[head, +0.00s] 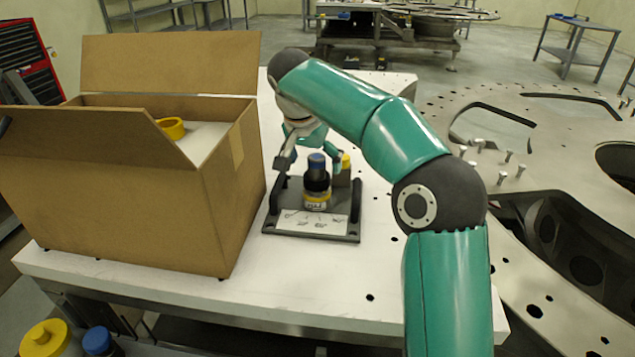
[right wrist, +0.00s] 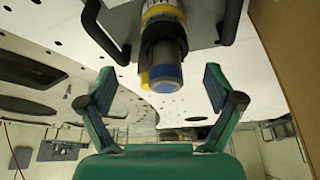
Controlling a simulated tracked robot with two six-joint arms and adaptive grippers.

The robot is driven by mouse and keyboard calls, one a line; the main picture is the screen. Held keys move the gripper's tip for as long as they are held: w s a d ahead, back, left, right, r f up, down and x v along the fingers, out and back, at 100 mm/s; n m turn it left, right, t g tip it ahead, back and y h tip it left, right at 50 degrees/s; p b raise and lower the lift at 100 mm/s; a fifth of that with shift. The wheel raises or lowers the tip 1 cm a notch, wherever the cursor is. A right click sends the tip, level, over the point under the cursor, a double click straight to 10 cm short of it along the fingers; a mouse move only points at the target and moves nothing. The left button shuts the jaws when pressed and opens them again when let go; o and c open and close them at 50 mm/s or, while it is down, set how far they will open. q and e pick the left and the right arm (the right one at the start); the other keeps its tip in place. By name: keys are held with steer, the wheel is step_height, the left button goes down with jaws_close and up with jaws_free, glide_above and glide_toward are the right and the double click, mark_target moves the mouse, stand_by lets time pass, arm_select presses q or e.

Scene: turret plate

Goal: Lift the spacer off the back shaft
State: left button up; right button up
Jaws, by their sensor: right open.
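A dark fixture plate (head: 272,228) with handles lies on the white table. On it stands an upright stack with a blue top, a black body (head: 317,183) and a yellow-and-white lower part. Behind it to the right is a yellow-topped post (head: 346,161) by a grey block. I cannot tell for certain which part is the spacer or the back shaft. My right gripper (head: 306,150) is open and empty above the plate's back. In the right wrist view the blue-ended stack (right wrist: 165,75) shows between and beyond the open fingers (right wrist: 156,90), apart from them. My left gripper is not in view.
An open cardboard box (head: 215,190) stands close on the left, with a yellow ring (head: 171,128) inside. A large metal plate (head: 560,200) with holes and upright bolts lies to the right. The white table's (head: 300,290) front is clear.

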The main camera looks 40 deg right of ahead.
mark_target(315, 174)
steer(key=shift+w+x, duration=0.2)
steer(key=shift+x, duration=1.15)
steer(key=shift+w+x, duration=0.2)
steer(key=shift+x, duration=1.2)
steer(key=shift+a, duration=0.1)
steer(key=c, duration=1.3)
